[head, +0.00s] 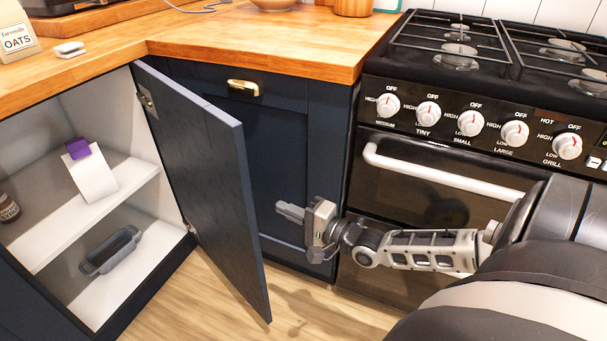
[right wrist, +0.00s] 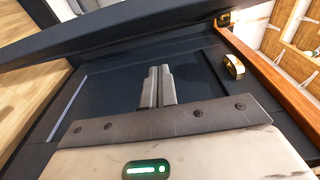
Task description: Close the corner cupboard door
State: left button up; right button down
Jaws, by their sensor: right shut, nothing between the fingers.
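The corner cupboard door (head: 215,175) is dark blue and stands open in the head view, swung out from the cupboard at the left. Its hinges show on the edge by the cupboard. My right gripper (head: 290,211) is to the right of the door, apart from it, in front of the closed dark blue front beside the cooker. In the right wrist view its two fingers (right wrist: 157,86) are together and empty, and the open door (right wrist: 130,27) crosses the top of the picture. My left gripper is not in view.
The open cupboard holds a shelf (head: 125,200) with a white and purple packet (head: 92,172) and a jar (head: 8,208). A grey dish (head: 110,251) is below. The cooker (head: 440,190) stands at the right. The wooden worktop (head: 255,40) is above. Wooden floor (head: 190,300) is clear.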

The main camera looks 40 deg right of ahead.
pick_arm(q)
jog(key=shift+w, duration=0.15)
pick_arm(e)
jog(key=w+a, duration=0.1)
jog(key=a, duration=0.2)
jog(key=w+a, duration=0.1)
jog(key=shift+w+a, duration=0.35)
jog(key=shift+a, duration=0.05)
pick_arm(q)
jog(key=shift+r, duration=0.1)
pick_arm(e)
jog(key=shift+a, duration=0.1)
